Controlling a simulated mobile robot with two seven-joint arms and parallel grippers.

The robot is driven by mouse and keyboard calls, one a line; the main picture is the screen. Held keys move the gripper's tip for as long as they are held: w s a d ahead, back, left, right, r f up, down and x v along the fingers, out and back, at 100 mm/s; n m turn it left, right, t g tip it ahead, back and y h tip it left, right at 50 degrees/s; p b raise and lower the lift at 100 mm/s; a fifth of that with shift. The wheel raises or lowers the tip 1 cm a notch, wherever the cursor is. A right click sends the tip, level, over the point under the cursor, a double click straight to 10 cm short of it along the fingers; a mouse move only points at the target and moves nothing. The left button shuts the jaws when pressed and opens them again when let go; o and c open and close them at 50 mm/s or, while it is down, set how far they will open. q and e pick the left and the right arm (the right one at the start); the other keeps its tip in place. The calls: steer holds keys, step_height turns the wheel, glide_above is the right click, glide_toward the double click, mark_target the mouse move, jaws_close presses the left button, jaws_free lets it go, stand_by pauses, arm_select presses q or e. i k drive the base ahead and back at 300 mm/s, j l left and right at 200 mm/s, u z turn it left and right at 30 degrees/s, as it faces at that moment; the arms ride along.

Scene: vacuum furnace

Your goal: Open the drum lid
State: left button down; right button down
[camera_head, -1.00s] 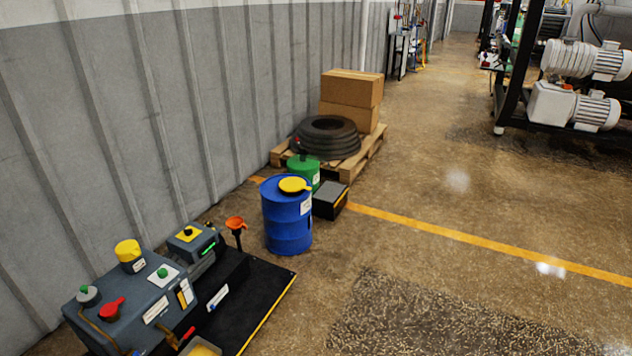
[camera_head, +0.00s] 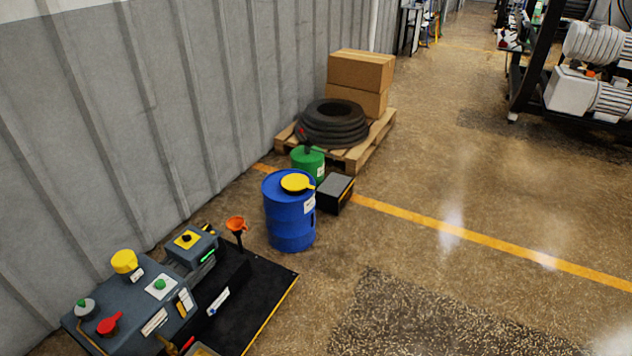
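A blue drum (camera_head: 290,220) stands upright on the floor near the middle of the head view. A yellow lid (camera_head: 297,182) with a short handle pointing right lies flat on its top and looks closed. A white label is on the drum's right side. Neither of my grippers shows in the head view.
A green drum (camera_head: 308,163) and a dark box (camera_head: 333,194) stand just behind the blue drum. A pallet (camera_head: 372,148) with tires (camera_head: 333,125) and cardboard boxes (camera_head: 360,75) is farther back. A grey machine (camera_head: 135,305) on a black platform (camera_head: 262,290) is front left.

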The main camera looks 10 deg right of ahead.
mark_target(294, 182)
steer(key=i+l+u, duration=0.15)
steer(key=i+l, duration=0.5)
steer(key=i, duration=0.3)
steer(key=i+l+u, duration=0.2)
steer(key=i+l, duration=0.6)
steer(key=i, duration=0.1)
